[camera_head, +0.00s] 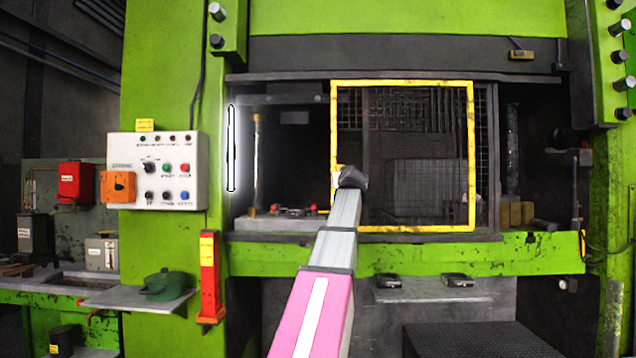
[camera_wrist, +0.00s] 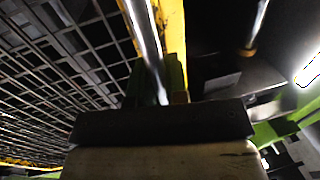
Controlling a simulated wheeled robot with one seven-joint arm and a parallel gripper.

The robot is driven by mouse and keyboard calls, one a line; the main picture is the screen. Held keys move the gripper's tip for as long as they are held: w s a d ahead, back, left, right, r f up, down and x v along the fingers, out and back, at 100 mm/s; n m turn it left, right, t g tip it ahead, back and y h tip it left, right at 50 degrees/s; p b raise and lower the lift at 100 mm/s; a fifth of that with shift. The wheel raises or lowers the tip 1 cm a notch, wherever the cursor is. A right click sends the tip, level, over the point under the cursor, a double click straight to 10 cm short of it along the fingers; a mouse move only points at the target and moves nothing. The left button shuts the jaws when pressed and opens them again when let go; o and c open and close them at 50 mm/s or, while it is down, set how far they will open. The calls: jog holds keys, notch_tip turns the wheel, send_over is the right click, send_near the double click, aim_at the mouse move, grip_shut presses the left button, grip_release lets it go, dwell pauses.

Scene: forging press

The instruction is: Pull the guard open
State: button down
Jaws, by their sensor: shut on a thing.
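The guard is a yellow-framed mesh panel (camera_head: 471,150) across the middle and right of the press opening. In the wrist view its yellow upright (camera_wrist: 172,35) runs up from the jaws, with the dark mesh (camera_wrist: 60,65) to the left. My gripper (camera_head: 350,178) is at the guard's left upright, about two thirds of the way down. A shiny upright bar (camera_wrist: 146,45), which looks like the guard's handle, runs down to my gripper (camera_wrist: 165,103) beside the yellow upright. My gripper is shut on this bar. The fingertips' contact is hidden.
The opening left of the guard is uncovered, showing a lower bed (camera_head: 270,224) and a shiny column (camera_head: 257,165). A white control panel (camera_head: 157,170) is on the left green post, with a red-orange post (camera_head: 208,275) below. A shelf (camera_head: 430,291) sits under the green sill.

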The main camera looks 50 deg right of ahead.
jog(key=s+d, duration=0.5)
jog(key=s, duration=0.1)
jog(key=shift+d, duration=0.2)
jog(key=shift+s, duration=0.1)
jog(key=c, duration=1.1)
grip_release()
jog(key=shift+c, duration=0.2)
jog(key=v, duration=1)
jog(key=shift+s+a, duration=0.25)
jog(key=shift+a, duration=0.05)
